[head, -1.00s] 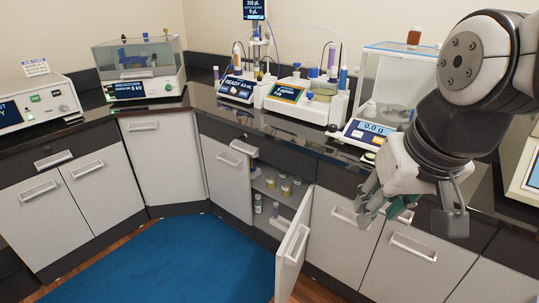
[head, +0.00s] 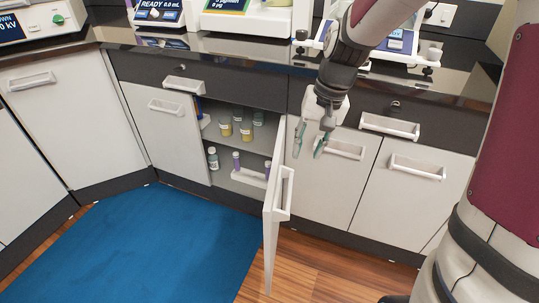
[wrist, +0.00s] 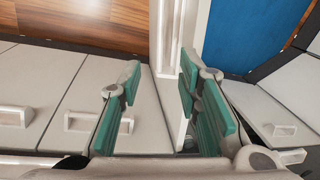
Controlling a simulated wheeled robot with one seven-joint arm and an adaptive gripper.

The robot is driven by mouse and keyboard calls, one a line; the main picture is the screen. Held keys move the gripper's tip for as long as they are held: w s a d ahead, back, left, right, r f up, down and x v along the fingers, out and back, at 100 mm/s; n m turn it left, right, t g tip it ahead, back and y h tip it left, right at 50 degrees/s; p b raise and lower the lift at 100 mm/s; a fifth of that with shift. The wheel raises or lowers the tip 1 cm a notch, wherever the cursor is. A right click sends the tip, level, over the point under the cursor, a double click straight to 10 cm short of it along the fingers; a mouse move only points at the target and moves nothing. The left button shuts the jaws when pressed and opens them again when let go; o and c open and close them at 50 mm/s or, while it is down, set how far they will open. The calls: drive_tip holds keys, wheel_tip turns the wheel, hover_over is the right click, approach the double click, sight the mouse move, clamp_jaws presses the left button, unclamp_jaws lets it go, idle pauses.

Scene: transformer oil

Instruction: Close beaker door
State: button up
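The open cabinet door (head: 270,205) is light grey with a white bar handle (head: 286,192). It is swung out from the cabinet, seen nearly edge-on in the head view. Inside, the shelves (head: 240,142) hold several small containers, some with yellow contents. My gripper (head: 310,148) is right of the door, in front of the neighbouring closed door, fingers pointing down and apart, empty. In the wrist view the teal-padded fingers (wrist: 160,75) are spread, and the door's edge (wrist: 164,40) shows between and beyond them. I cannot tell any contact.
The cabinet's left door (head: 165,130) looks closed. A dark counter (head: 230,47) carries instruments above. Closed cabinets (head: 420,185) are at right. A blue mat (head: 140,245) and wooden floor (head: 320,270) lie clear in front.

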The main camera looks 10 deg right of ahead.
sight(290, 191)
drive_tip(key=f+b, duration=0.1)
drive_tip(key=f, duration=0.4)
drive_tip(key=w+a+f+b, duration=0.1)
drive_tip(key=f+b, duration=0.1)
drive_tip(key=f, duration=0.3)
drive_tip(key=w+a+f+b, duration=0.1)
drive_tip(key=f+b, duration=0.1)
drive_tip(key=f, duration=0.3)
drive_tip(key=shift+w+a+f, duration=0.15)
drive_tip(key=shift+f, duration=0.25)
clamp_jaws()
